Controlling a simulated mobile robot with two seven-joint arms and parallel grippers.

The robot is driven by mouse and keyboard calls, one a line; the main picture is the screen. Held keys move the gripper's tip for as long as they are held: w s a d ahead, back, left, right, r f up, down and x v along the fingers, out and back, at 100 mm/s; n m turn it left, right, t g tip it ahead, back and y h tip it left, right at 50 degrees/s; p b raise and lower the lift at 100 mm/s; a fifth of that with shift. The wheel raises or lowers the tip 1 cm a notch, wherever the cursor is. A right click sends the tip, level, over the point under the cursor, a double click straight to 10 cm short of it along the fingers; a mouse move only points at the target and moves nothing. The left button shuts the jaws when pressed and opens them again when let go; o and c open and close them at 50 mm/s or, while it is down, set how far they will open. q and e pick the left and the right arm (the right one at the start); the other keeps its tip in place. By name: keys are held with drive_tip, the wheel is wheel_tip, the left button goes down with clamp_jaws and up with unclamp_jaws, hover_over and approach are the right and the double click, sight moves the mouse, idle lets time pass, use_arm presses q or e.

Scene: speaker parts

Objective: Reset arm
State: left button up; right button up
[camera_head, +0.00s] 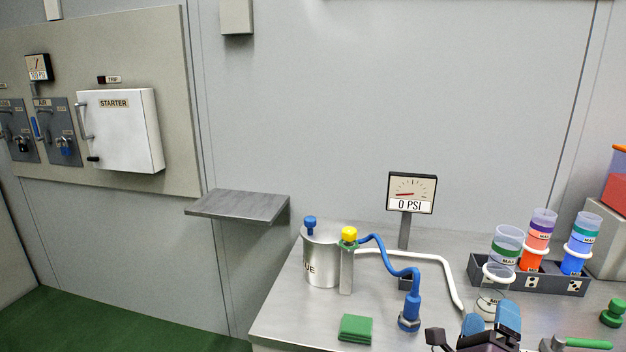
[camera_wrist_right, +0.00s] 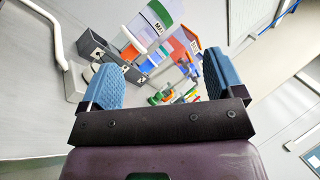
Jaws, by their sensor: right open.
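My right gripper (camera_head: 491,323) is at the bottom right of the head view, above the front of the metal table (camera_head: 290,325). Its two blue finger pads stand apart with nothing held between them. In the right wrist view the open gripper (camera_wrist_right: 168,82) faces the dark rack and the coloured cups, which appear tilted beyond the fingers. My left gripper is not in view.
A metal can (camera_head: 322,260), a gauge reading 0 PSI (camera_head: 411,193), a blue hose (camera_head: 385,257), a folded green cloth (camera_head: 356,328) and a cup rack (camera_head: 545,280) are on the table. A green-handled tool (camera_head: 585,343) lies right of the gripper. A wall shelf (camera_head: 240,205) juts out left.

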drive_tip(key=s+a+f+n+g+y, duration=0.2)
drive_tip(key=s+f+n+g+y, duration=0.2)
drive_tip(key=s+f+n, duration=0.8)
drive_tip(key=s+a+f+n+g+y, duration=0.2)
drive_tip(key=s+f+n+g+y, duration=0.2)
drive_tip(key=s+f+n+y, duration=0.3)
drive_tip(key=s+f+n+p, duration=0.1)
drive_tip(key=s+f+n, duration=0.4)
drive_tip(key=n, duration=0.6)
drive_tip(key=shift+s+f+g+y, duration=0.3)
drive_tip(key=shift+f+y, duration=0.1)
drive_tip(key=shift+f, duration=0.15)
